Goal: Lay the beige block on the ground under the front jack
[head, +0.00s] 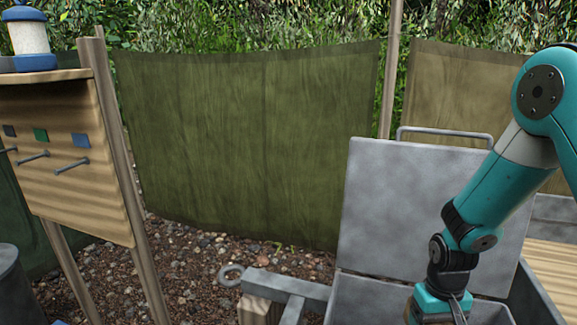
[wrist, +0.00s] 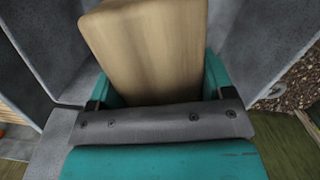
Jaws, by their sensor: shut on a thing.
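My gripper (head: 436,306) is low at the right of the head view, over an open grey metal box. In the wrist view, my gripper (wrist: 156,88) is shut on the beige block (wrist: 150,45), with a teal finger on either side. The block sticks out beyond the fingers, between grey metal walls. In the head view the block is mostly hidden by my gripper and the bottom edge. A front jack cannot be made out clearly; a grey metal frame (head: 290,286) with a ring at its end shows at the bottom centre.
The grey box's raised lid (head: 415,205) stands behind my gripper. A wooden post (head: 256,311) shows at the frame. Pebbly ground (head: 190,262) lies open left of it. A wooden board (head: 70,170) with hooks stands at left, and a green tarp (head: 245,140) hangs behind.

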